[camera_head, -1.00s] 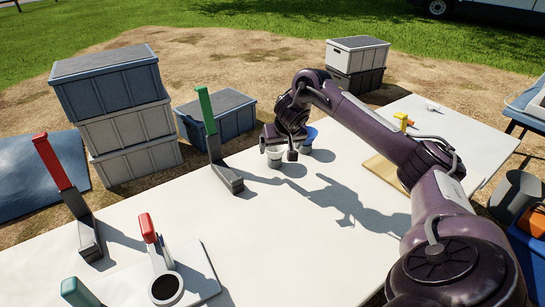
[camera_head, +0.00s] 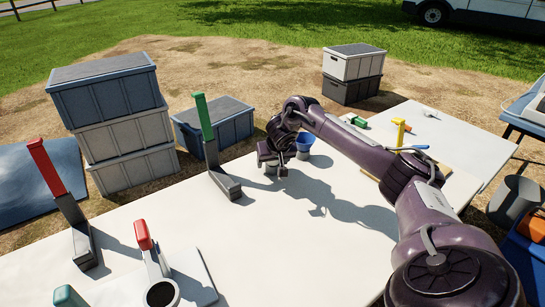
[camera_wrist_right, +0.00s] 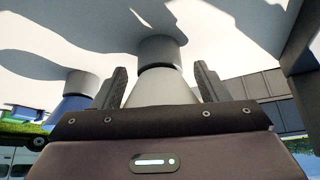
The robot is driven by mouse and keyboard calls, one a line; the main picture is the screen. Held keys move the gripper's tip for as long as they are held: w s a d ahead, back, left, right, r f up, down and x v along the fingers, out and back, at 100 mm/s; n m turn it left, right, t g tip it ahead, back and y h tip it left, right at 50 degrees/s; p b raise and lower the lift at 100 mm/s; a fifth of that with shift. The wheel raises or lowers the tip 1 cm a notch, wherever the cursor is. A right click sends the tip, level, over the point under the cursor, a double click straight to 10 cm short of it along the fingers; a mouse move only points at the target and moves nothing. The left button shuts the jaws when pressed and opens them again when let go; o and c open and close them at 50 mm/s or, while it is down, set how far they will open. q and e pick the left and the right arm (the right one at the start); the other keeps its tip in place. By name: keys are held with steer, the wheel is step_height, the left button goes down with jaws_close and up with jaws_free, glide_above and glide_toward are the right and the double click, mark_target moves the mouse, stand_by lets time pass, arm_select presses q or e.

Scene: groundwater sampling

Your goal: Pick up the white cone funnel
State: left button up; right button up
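In the head view my right gripper (camera_head: 272,168) is low over the white table and mostly hides the white funnel. My left gripper is not in view.
A blue funnel (camera_head: 303,140) stands close to the right of my gripper, also seen in the wrist view (camera_wrist_right: 68,106). A green-handled upright tool (camera_head: 205,120) stands to the left. The white table (camera_head: 290,250) is clear in front.

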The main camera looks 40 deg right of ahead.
steer(key=c, duration=0.5)
